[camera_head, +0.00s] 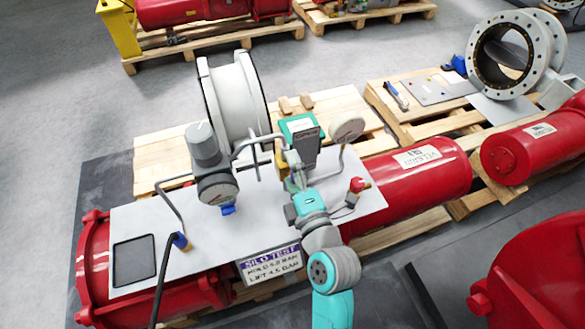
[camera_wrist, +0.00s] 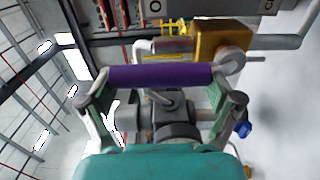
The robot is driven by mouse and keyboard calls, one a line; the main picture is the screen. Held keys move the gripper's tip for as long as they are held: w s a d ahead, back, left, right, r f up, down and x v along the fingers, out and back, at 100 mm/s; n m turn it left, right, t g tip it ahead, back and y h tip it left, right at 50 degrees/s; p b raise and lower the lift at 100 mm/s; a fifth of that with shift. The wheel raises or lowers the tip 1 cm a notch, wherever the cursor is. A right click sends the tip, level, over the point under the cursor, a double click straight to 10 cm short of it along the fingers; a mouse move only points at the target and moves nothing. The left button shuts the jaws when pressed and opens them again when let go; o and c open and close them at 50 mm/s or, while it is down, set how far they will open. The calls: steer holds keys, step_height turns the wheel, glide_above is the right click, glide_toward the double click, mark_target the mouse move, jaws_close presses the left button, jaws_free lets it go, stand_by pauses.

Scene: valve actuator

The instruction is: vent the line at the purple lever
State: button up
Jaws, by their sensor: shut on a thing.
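The purple lever (camera_wrist: 160,76) shows in the wrist view as a horizontal purple bar. It spans the space between the two fingers of my gripper (camera_wrist: 160,82), its ends meeting the fingertips. A brass block (camera_wrist: 222,42) and a grey round part (camera_wrist: 230,62) sit just behind its right end. Grey pipe fittings (camera_wrist: 175,112) show below and behind it. In the head view my gripper (camera_head: 294,176) is among the pipework on the white panel. The lever cannot be made out there, hidden by the gripper and arm.
The white panel (camera_head: 270,205) lies over a red actuator (camera_head: 425,170). A grey regulator (camera_head: 205,145) stands left of my gripper, a teal-framed box (camera_head: 302,133) behind it, and a round gauge (camera_head: 346,126) to the right. A "SLO TEST" sign (camera_head: 270,262) hangs at the front edge.

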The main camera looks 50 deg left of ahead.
steer(key=o, duration=1.4)
steer(key=shift+d, duration=0.1)
steer(key=v, duration=1.1)
steer(key=shift+s+d, duration=0.2)
steer(key=shift+d, duration=0.15)
steer(key=shift+f, duration=0.1)
